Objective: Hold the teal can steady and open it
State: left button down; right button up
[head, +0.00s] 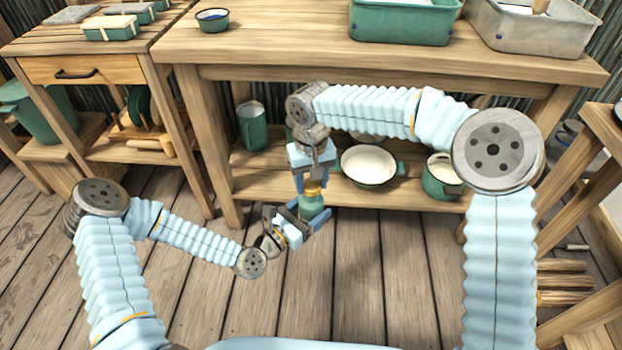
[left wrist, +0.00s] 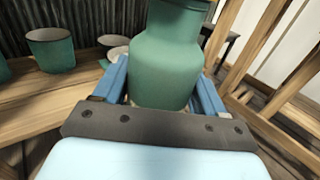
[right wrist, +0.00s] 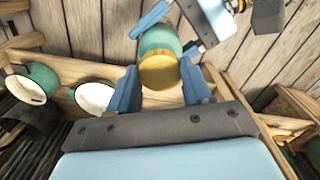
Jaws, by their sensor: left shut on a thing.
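The teal can (head: 312,207) with a yellow lid (head: 313,187) is held upright in the air in front of the workbench. My left gripper (head: 308,217) is shut on the can's body, which fills the space between its blue fingers in the left wrist view (left wrist: 165,70). The can's top is cut off there. My right gripper (head: 312,182) points down from above the can. In the right wrist view its fingers stand apart on either side of the lid (right wrist: 160,72), open; whether they touch it is hard to tell.
A workbench (head: 390,57) stands just beyond, with a teal tub (head: 403,22) and a grey tub (head: 530,30) on top. Its lower shelf holds a white-lined pan (head: 368,167) and a teal pot (head: 441,178). The plank floor (head: 360,270) in front is clear.

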jog(key=c, duration=0.5)
jog(key=shift+o, duration=0.2)
jog(key=n, duration=0.6)
jog(key=shift+r, duration=0.25)
jog(key=shift+r, duration=0.9)
